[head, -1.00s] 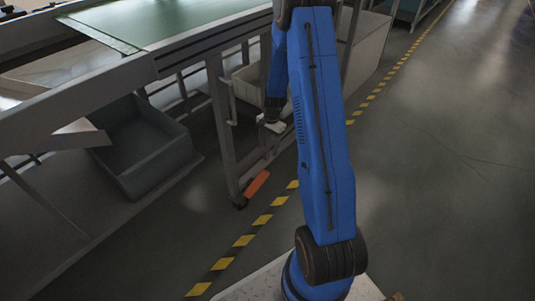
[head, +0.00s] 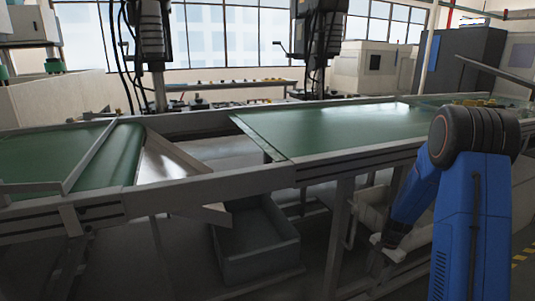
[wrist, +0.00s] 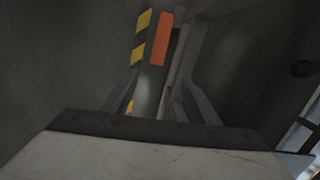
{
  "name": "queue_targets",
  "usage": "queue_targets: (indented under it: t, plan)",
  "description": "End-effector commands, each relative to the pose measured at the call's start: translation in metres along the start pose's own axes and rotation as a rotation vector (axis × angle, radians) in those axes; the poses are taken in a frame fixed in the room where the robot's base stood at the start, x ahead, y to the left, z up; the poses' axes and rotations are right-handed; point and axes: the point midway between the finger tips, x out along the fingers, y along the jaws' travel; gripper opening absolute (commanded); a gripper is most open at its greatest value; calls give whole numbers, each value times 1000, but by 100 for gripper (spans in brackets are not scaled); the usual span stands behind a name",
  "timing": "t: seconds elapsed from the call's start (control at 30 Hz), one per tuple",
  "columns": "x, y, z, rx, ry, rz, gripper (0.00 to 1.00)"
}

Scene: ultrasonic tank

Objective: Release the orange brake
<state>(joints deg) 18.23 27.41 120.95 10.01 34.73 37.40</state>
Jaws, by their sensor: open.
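The orange brake (wrist: 160,39) shows in the wrist view as a flat orange bar near the top centre, beside a grey frame post and the striped floor tape. My gripper (wrist: 160,78) is open, with its two fingers apart on either side of the view's centre and nothing between them. The brake appears beyond the fingertips, apart from them. In the head view my gripper (head: 388,249) hangs low beside the conveyor frame, partly hidden by my blue arm. The brake is not visible in the head view now.
Yellow-black floor tape (wrist: 143,22) runs by the brake. The conveyor with its green belt (head: 340,128) stretches across above, with grey legs (head: 338,235) close to my gripper. A grey bin (head: 255,240) sits below it. Dark open floor flanks the brake in the wrist view.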

Motion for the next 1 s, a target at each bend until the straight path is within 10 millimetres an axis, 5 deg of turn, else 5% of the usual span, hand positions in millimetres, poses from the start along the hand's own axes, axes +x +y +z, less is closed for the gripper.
queue_targets:
  t: [0.4, 1.0]
  plan:
    - [-118, 11, 76, -258, 82, -53, 55]
    - [-233, 72, 188, -610, 209, -105, 55]
